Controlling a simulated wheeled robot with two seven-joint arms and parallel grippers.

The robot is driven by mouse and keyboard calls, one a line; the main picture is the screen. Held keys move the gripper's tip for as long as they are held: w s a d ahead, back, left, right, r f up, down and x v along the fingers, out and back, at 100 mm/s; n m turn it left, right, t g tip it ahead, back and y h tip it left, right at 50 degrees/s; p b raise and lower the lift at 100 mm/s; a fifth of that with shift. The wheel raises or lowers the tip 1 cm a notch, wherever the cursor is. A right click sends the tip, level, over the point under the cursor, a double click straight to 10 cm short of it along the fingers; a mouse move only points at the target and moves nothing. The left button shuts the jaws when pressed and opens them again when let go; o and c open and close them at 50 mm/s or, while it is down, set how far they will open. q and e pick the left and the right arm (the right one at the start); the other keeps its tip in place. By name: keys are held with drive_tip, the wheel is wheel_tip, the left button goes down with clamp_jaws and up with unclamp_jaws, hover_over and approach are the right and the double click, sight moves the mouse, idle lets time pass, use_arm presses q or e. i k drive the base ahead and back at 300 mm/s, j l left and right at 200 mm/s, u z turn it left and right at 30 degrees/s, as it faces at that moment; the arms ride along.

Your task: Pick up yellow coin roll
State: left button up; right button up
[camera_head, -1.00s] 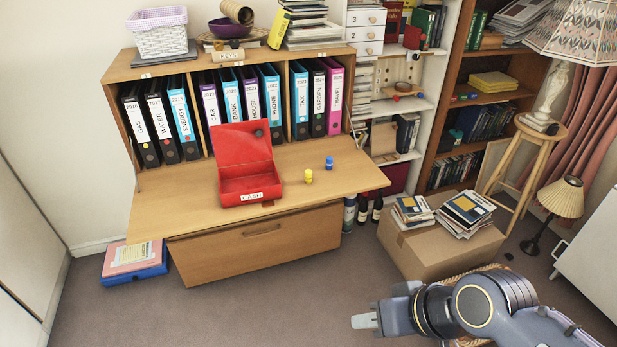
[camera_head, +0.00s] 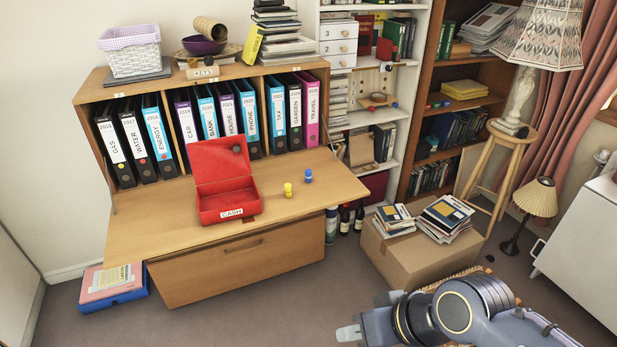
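The yellow coin roll (camera_head: 288,190) stands upright on the fold-down desk surface (camera_head: 150,223), right of the red cash box. A blue coin roll (camera_head: 308,176) stands just behind it to the right. The red cash box (camera_head: 228,204) has its lid open and leaning back. My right gripper (camera_head: 348,333) is at the lower middle edge, in front of the desk and well below and apart from the coin roll. Its fingers are small and seen side-on, so I cannot tell whether they are open. My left gripper is not in view.
Labelled binders (camera_head: 200,120) stand in the cubbies behind the desk. A cardboard box (camera_head: 410,253) topped with books stands on the floor to the right. A blue case (camera_head: 113,285) lies on the floor at left. Carpet in front of the desk is clear.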

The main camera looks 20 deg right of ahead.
sight(287, 186)
drive_tip(key=i, duration=0.7)
drive_tip(key=i+j+z, duration=0.15)
drive_tip(key=i, duration=0.55)
